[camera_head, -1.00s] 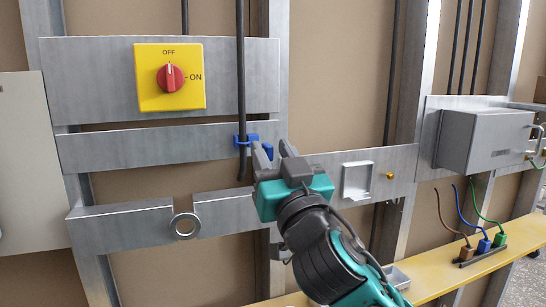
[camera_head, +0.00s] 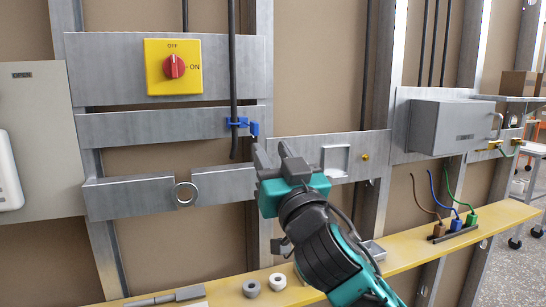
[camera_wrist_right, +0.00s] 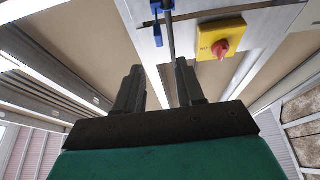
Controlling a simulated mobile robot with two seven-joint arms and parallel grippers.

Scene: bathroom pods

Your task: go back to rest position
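My right gripper (camera_head: 274,158) is raised in front of the metal frame, with its two dark fingers pointing up. In the right wrist view the fingers (camera_wrist_right: 157,88) stand apart with nothing between them. In the head view it is just below a blue clip (camera_head: 241,124) on a black vertical cable (camera_head: 233,75). The clip also shows in the right wrist view (camera_wrist_right: 157,14), beyond the fingers. My left gripper is in neither view.
A yellow switch box (camera_head: 173,67) with a red knob is at upper left. A grey box (camera_head: 452,126) is mounted at right. A yellow shelf (camera_head: 400,257) runs below, with rings (camera_head: 278,281) and brown, blue and green connectors (camera_head: 455,224). A metal ring (camera_head: 186,194) sits in the lower rail.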

